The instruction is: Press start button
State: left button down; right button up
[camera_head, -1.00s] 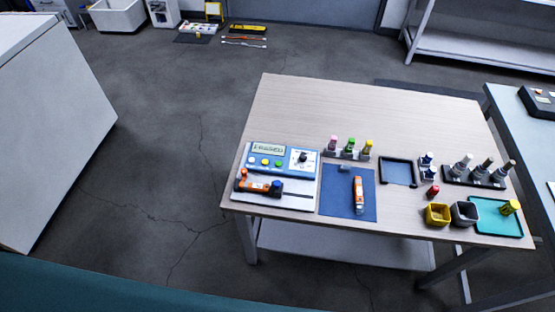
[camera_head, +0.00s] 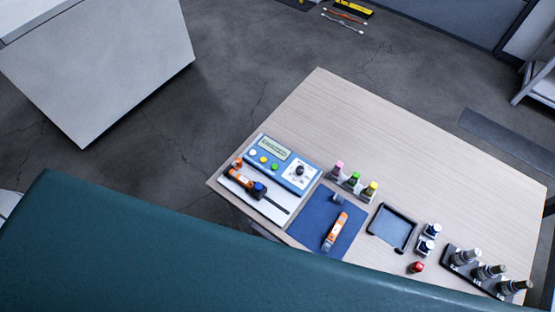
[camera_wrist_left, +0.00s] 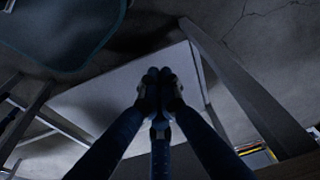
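A blue device (camera_head: 277,162) with a display (camera_head: 275,147), a dark knob (camera_head: 300,170) and a row of small round buttons, including a green one (camera_head: 275,167), sits at the left end of the wooden table in the head view. I cannot read a start label on any button, and the display text is too small to read. My left gripper (camera_wrist_left: 158,76) shows in the left wrist view with its fingertips together and nothing visible between them. It is away from the device, which is not in that view. Neither gripper shows in the head view.
On the table (camera_head: 400,140), an orange-handled tool lies on a white plate before the device. To the right are a blue mat (camera_head: 315,222), coloured bottles, a dark tray (camera_head: 392,228) and a vial rack (camera_head: 480,272). The table's far part is clear. A white cabinet (camera_head: 105,60) stands left.

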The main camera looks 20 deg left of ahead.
pick_arm(q)
jog(key=w+r+p, duration=0.2)
jog(key=w+r, duration=0.2)
jog(key=r, duration=1)
notch_tip(320, 180, up, 14)
jog(key=m+t+h+p, duration=0.2)
jog(key=m+t+p, duration=0.1)
jog(key=m+t, duration=0.55)
send_over(274, 169)
jog(key=m+g, duration=0.1)
jog(key=g, duration=0.1)
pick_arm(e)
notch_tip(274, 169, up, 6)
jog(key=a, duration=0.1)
pick_arm(q)
notch_tip(274, 169, down, 6)
jog(key=b, duration=0.6)
jog(key=shift+f+b, duration=0.15)
jog(key=shift+b, duration=0.25)
jog(key=shift+f+b, duration=0.55)
jog(key=shift+f, duration=0.6)
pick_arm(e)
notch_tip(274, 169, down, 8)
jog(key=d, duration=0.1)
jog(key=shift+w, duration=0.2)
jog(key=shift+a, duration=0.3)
